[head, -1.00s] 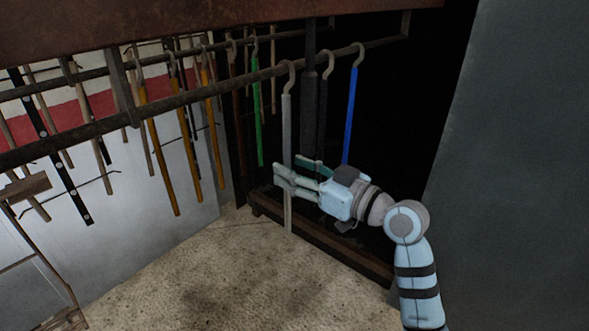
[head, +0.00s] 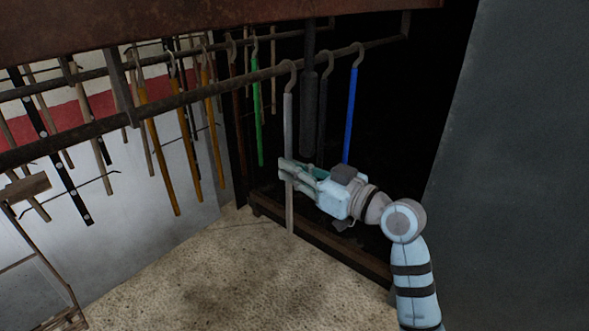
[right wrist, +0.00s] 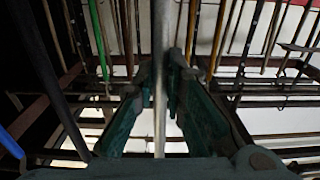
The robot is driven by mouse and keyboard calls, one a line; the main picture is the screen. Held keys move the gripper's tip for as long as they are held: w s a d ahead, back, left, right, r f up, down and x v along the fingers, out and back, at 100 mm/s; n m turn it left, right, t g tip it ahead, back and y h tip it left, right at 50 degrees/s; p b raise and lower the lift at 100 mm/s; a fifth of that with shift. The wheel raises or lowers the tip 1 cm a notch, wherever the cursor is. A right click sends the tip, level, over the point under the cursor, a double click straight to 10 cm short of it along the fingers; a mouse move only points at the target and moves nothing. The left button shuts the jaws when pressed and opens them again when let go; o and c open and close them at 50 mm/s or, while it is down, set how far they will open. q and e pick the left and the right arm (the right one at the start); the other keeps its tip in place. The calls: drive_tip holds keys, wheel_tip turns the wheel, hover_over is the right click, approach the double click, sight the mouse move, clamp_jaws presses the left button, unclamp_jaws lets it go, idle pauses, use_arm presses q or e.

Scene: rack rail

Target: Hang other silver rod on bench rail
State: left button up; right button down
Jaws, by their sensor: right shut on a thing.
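A silver rod (head: 288,125) with a hook at its top hangs upright from the front rail (head: 200,92) in the head view. My right gripper (head: 287,171) is shut on the lower half of this rod. In the right wrist view the silver rod (right wrist: 161,60) runs between the two fingers (right wrist: 161,92). No other silver rod can be told apart for certain. My left gripper is not in view.
A blue rod (head: 350,115) and dark rods hang right of the silver one. A green rod (head: 257,110) and several orange rods (head: 160,150) hang to the left. A grey panel (head: 515,170) stands at right. The floor (head: 200,275) below is clear.

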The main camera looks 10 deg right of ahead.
drive_tip(key=shift+s+d+r+p, duration=0.1)
drive_tip(key=shift+s+r+p, duration=0.05)
drive_tip(key=shift+r+p, duration=0.65)
drive_tip(key=shift+r, duration=0.1)
drive_tip(key=shift+s+d+r+p, duration=0.35)
drive_tip(key=shift+s+r+p, duration=0.05)
drive_tip(key=shift+r+p, duration=0.15)
drive_tip(key=shift+f, duration=0.1)
drive_tip(key=v, duration=0.7)
